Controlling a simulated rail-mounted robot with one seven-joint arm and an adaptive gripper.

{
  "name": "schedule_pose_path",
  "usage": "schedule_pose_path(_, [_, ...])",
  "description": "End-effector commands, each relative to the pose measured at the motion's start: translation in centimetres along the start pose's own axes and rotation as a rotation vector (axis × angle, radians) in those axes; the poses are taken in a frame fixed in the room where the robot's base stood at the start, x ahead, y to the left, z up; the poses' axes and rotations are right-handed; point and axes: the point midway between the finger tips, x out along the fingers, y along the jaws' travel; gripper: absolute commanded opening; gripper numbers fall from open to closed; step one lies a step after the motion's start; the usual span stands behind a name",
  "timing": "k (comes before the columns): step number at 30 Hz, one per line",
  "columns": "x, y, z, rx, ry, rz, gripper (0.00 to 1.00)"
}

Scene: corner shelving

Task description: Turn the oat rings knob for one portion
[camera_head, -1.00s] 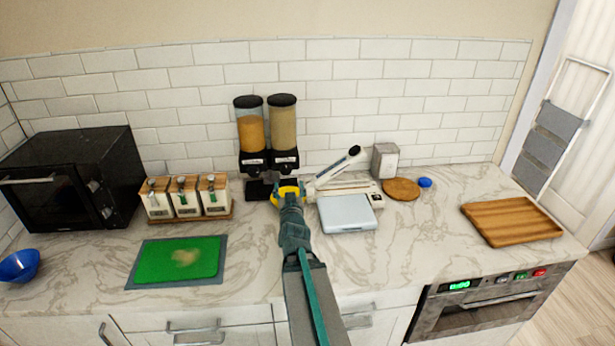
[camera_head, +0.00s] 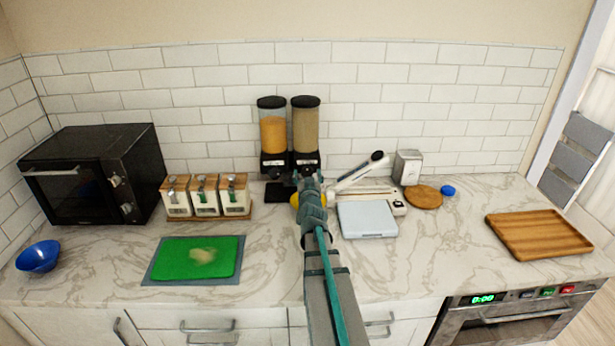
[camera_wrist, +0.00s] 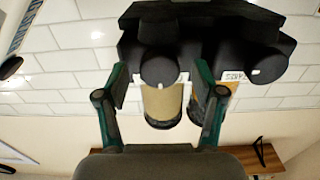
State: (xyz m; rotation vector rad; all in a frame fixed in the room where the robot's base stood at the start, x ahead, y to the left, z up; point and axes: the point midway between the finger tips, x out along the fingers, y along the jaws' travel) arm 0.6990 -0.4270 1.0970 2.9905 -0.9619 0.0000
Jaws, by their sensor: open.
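Two dispensers with black lids stand side by side at the back of the counter. The left dispenser (camera_head: 272,135) holds orange-yellow contents and the right dispenser (camera_head: 305,130) holds tan contents. Their labels are too small or cut off to read. My gripper (camera_head: 311,186) is in front of the right dispenser in the head view, its fingertips hidden by my arm. In the wrist view, which is upside down, my open gripper (camera_wrist: 162,88) has one finger on each side of the tan dispenser's round black knob (camera_wrist: 160,72). Contact cannot be told. The other dispenser's knob (camera_wrist: 267,70) is to the right.
A yellow object (camera_head: 295,199), mostly hidden by my arm, is below the dispensers. Three canisters (camera_head: 205,195) stand to the left. A pale blue flat-topped item (camera_head: 367,220) and a white device with a raised lever (camera_head: 358,172) are close on the right.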

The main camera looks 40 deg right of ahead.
Motion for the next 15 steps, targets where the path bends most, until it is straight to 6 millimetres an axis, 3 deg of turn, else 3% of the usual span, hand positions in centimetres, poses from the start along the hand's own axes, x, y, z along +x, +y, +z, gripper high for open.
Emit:
schedule_pose_path(5, [-0.03,0.0,0.0,0.0,0.0,0.0,0.65])
schedule_pose_path(15, [-0.04,0.0,0.0,0.0,0.0,0.0,0.08])
